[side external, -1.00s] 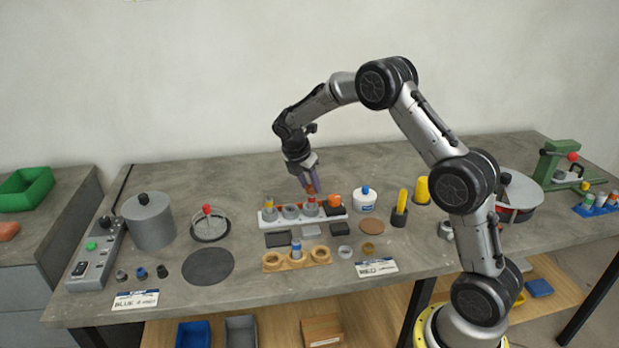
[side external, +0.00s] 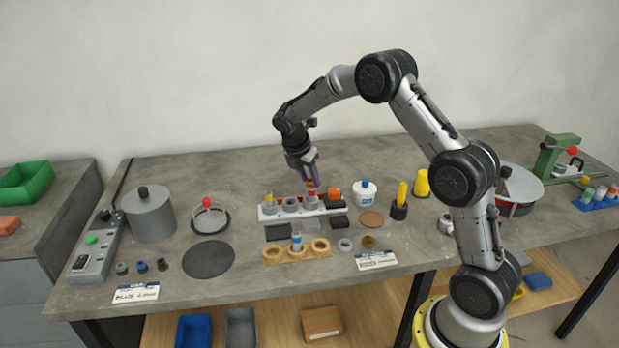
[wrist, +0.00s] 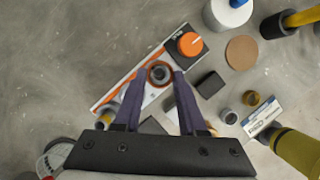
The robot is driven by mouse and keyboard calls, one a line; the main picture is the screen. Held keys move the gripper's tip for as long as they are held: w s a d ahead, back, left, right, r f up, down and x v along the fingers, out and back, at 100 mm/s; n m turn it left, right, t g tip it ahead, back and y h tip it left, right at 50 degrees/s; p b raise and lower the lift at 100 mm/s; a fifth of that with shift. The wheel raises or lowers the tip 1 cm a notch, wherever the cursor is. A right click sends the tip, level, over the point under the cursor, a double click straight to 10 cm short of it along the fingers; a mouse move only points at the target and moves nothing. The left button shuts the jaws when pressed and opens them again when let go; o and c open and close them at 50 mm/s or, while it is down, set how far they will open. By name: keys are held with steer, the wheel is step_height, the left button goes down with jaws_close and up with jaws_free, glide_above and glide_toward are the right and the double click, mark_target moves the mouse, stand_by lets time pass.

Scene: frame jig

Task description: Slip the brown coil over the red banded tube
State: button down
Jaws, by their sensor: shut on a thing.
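My gripper (side external: 311,180) points down over the white rail jig (side external: 334,211) and is shut on the small brown coil (side external: 310,184). In the wrist view the coil (wrist: 153,72) shows as a brown ring between the fingertips (wrist: 161,76), with a grey round centre inside it. The red banded tube (side external: 311,194) stands upright in the rail's right socket, directly below the coil. I cannot tell whether the coil is around the tube's top or just above it.
An orange knob on a black block (wrist: 190,43) sits close to the fingers at the rail's right end. Other tubes stand in the rail's left sockets (side external: 268,203). A wooden ring holder (side external: 283,253) lies in front. A white blue-capped jar (side external: 364,195) stands to the right.

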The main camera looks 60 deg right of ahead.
mark_target(310, 191)
steer(key=shift+f, duration=0.2)
steer(key=shift+f, duration=2.1)
steer(key=shift+c, duration=1.1)
jaws_free()
steer(key=shift+r, duration=0.2)
steer(key=shift+r, duration=0.6)
steer(key=shift+r, duration=3.5)
